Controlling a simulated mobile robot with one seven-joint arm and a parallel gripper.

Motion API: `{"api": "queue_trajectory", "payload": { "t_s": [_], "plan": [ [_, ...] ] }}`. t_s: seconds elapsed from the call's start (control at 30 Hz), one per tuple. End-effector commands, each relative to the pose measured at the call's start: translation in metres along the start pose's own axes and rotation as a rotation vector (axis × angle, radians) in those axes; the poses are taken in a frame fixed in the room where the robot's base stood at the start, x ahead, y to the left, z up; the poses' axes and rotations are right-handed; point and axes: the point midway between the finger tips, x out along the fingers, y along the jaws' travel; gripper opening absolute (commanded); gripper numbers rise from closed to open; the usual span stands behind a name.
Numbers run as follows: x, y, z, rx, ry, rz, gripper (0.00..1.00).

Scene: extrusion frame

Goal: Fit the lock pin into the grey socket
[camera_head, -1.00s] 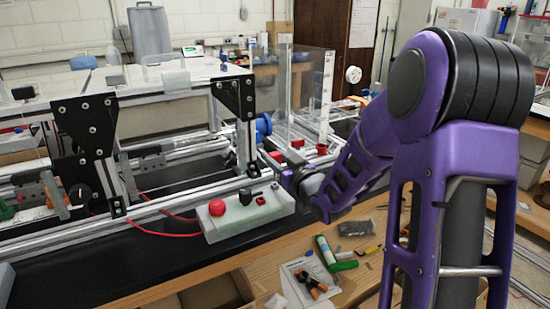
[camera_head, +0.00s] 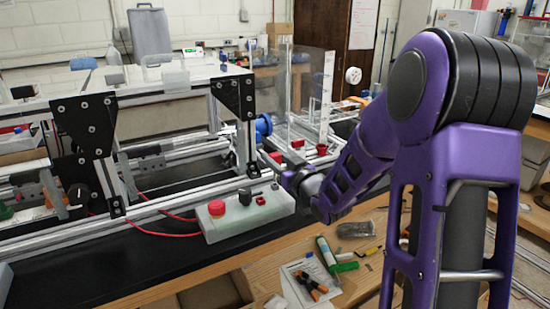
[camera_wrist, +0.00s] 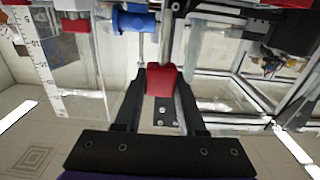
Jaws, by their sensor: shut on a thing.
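My gripper (camera_wrist: 162,82) is shut on a red block (camera_wrist: 160,76) in the wrist view, with a black finger on each side of it. I take this to be the lock pin's grip. A bright metal rod shows just beyond the block, but I cannot tell if it belongs to it. In the head view my purple arm reaches left to the frame's right end, and the fingertips and held piece are not clear there. I cannot pick out the grey socket with certainty in either view.
A blue flanged part (camera_head: 264,125) sits at the frame's right end, also in the wrist view (camera_wrist: 134,20). A pale control box (camera_head: 245,221) with a red button (camera_head: 217,208) stands in front. Red blocks (camera_head: 297,145) lie by the clear panels.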

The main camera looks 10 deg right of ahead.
Motion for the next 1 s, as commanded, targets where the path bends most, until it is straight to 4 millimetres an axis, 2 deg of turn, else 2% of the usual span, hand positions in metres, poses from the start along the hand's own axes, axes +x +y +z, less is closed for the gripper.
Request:
{"api": "queue_trajectory", "payload": {
  "t_s": [0.87, 0.9, 1.0],
  "plan": [
    [0.0, 0.0, 0.023, 0.0, -0.001, 0.0, 0.0],
    [0.0, 0.0, 0.023, 0.0, 0.0, 0.0, 0.41],
    [0.0, 0.0, 0.022, 0.0, 0.0, 0.0, 0.59]
  ]
}}
